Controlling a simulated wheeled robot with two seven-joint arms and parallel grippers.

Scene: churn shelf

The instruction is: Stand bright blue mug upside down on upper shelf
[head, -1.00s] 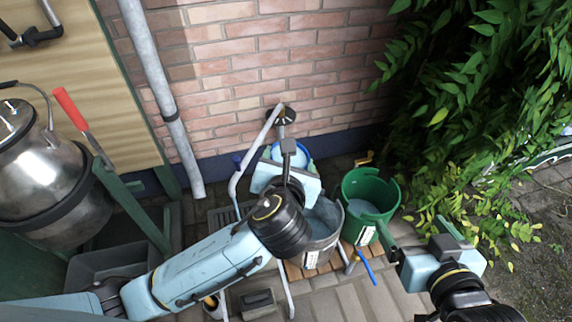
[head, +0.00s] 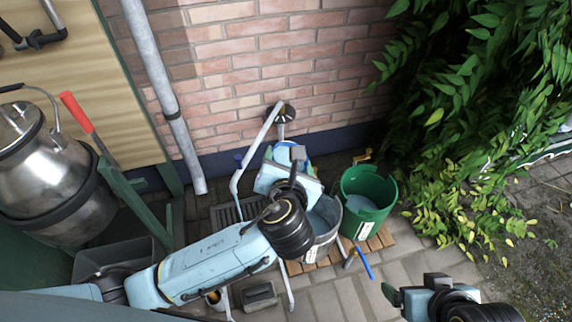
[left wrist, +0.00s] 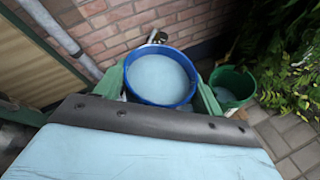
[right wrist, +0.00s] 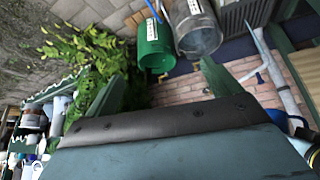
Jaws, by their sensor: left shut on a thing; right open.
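The bright blue mug (left wrist: 161,76) sits between the green fingers of my left gripper (left wrist: 163,88). Its round blue edge surrounds a pale blue disc facing the wrist camera; I cannot tell whether this is its mouth or base. In the head view the mug (head: 291,152) shows just beyond my left gripper (head: 290,166), partly hidden by it. My left gripper is shut on it, above the floor near the brick wall. My right gripper (right wrist: 165,88) is open and empty, at the lower right of the head view. I cannot clearly make out the upper shelf.
A green bucket (head: 383,193) and a grey metal bucket (head: 326,232) stand on wooden slats (head: 382,238). A steel churn (head: 50,190) and green frame (head: 140,205) stand at left. A pale tubular stand (head: 247,165) is close to my left arm. Leaves hang at right.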

